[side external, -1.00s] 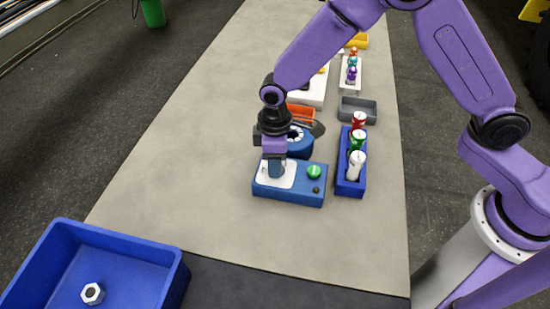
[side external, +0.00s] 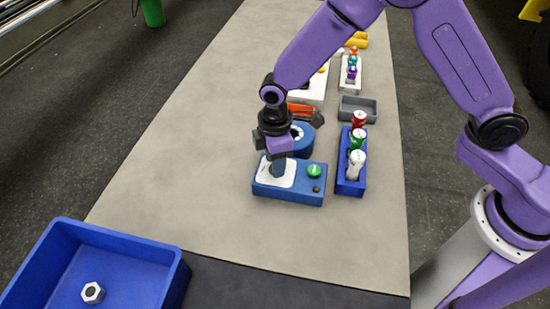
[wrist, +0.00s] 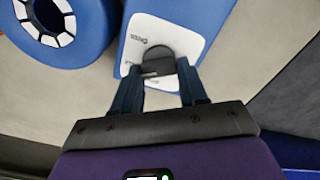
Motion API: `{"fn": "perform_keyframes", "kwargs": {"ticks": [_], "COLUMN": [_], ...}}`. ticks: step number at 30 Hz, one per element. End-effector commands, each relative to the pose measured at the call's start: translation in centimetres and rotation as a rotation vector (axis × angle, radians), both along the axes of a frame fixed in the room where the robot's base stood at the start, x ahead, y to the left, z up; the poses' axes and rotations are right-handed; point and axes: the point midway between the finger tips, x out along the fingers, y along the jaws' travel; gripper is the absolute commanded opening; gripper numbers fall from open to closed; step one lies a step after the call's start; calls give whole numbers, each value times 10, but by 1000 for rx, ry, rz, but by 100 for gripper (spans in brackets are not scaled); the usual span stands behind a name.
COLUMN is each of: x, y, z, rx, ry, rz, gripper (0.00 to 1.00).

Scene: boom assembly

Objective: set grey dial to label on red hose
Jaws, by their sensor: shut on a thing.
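The dark grey dial (wrist: 157,63) sits on a white panel (wrist: 140,40) with small dark lettering, too blurred to read. The panel is on top of a blue box (side external: 290,194), which also has a green button (side external: 314,171) and a small dark knob. My gripper (wrist: 158,88) points down with its two fingers on either side of the dial, shut on it. A red piece with a white top (side external: 359,119) stands in a blue rack (side external: 351,187). I cannot make out a red hose or its label.
A blue ring-shaped part (side external: 303,146) with a white segmented centre is just behind the box. A blue bin (side external: 125,265) with a nut is front left. The table's left side is clear.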

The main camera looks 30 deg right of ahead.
Motion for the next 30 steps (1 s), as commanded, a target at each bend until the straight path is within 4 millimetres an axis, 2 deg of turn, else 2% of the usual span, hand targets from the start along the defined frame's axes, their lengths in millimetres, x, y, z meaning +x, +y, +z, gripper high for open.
{"fn": "perform_keyframes", "kwargs": {"ticks": [3, 4, 6, 14, 19, 23, 30], "x": [0, 0, 0, 0, 1, 1, 1], "y": [1, 1, 1, 1, 1, 1, 2], "z": [1, 1, 1, 1, 11, 31, 82], "rx": [3, 3, 2, 2, 3, 5, 6], "ry": [-3, -3, -3, -1, -3, -4, -6], "rz": [0, 0, -1, -1, -1, -1, -1], "gripper": [12, 52, 68, 68, 68, 68, 68]}}
